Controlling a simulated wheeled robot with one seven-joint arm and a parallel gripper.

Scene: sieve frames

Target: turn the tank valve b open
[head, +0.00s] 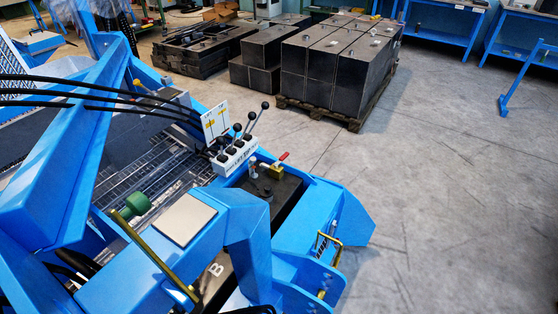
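A small valve with a red lever (283,157) and a brass-coloured body (277,172) sits at the far end of a dark tank (287,200) in the blue machine. The red lever slants up to the right; whether it lies along or across its pipe is too small to tell. A pale fitting (253,165) stands just left of it. A white letter B (216,269) marks a dark surface nearer to me, below a blue beam that hides part of the tank. My gripper is not in view.
A white lever block (235,157) with several black-knobbed levers stands left of the valve. Black hoses (95,91) cross at left. A blue beam (247,235) and gold handle (327,243) are near. Dark blocks on a pallet (335,68) stand behind.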

